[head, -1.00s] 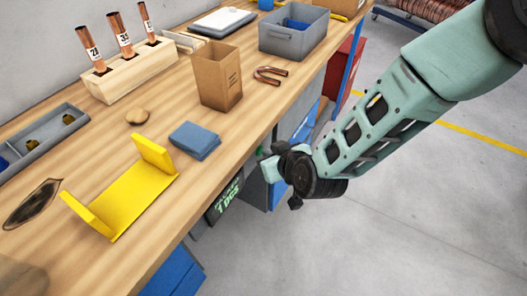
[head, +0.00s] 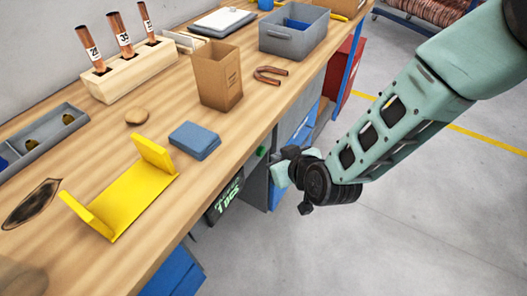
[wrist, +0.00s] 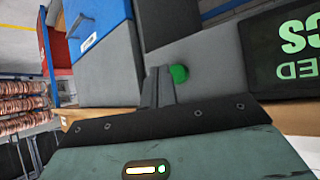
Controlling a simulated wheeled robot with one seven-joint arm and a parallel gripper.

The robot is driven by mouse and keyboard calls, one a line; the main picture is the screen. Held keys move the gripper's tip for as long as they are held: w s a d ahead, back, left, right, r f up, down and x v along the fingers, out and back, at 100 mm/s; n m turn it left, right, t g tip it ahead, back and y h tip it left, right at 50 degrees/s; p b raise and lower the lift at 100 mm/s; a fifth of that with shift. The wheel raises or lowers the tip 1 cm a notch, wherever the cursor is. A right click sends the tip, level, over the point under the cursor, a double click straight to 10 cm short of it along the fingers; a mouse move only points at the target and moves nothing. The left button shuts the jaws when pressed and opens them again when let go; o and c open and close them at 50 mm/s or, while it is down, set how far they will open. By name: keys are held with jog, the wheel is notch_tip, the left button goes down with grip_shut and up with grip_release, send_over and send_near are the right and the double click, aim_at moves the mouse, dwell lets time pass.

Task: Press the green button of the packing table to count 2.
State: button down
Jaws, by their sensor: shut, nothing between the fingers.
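The green button (head: 262,151) is on the grey front panel under the table's front edge, to the right of the counter display (head: 225,201). The display's lower line reads about "1 PCS". My gripper (head: 279,171) is in front of the panel, a little right of the button in the head view. In the wrist view the shut, empty fingers (wrist: 158,77) point at the panel, just left of the round green button (wrist: 179,73) and apparently apart from it. The display (wrist: 288,48) also shows there, cut off and upside down.
The packing table (head: 85,255) carries a yellow bracket (head: 125,200), a blue block (head: 195,140), a cardboard box (head: 219,76) and a wooden block with copper tubes (head: 132,72). Blue bins and a red cabinet stand beneath. The floor to the right is clear.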

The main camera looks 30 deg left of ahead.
jog(key=d, duration=0.4)
jog(key=shift+s+d, duration=0.15)
jog(key=shift+d, duration=0.1)
jog(key=shift+f+b, duration=0.1)
jog(key=shift+b, duration=0.2)
dwell(2.1)
jog(key=d+n+t+y+b, duration=0.1)
jog(key=n+t+b, duration=0.1)
jog(key=b, duration=0.2)
jog(key=d+n+t+y+b, duration=0.1)
jog(key=n+t+b, duration=0.1)
jog(key=b, duration=0.3)
jog(key=s+d+f+n+t+y+b, duration=0.1)
jog(key=n+t+b, duration=0.1)
jog(key=t+b, duration=0.2)
jog(key=shift+d+n+b, duration=0.4)
jog(key=shift+b, duration=0.1)
jog(key=shift+a, duration=0.1)
jog(key=a, duration=0.8)
jog(key=shift+w+a, duration=0.35)
jog(key=shift+w, duration=0.05)
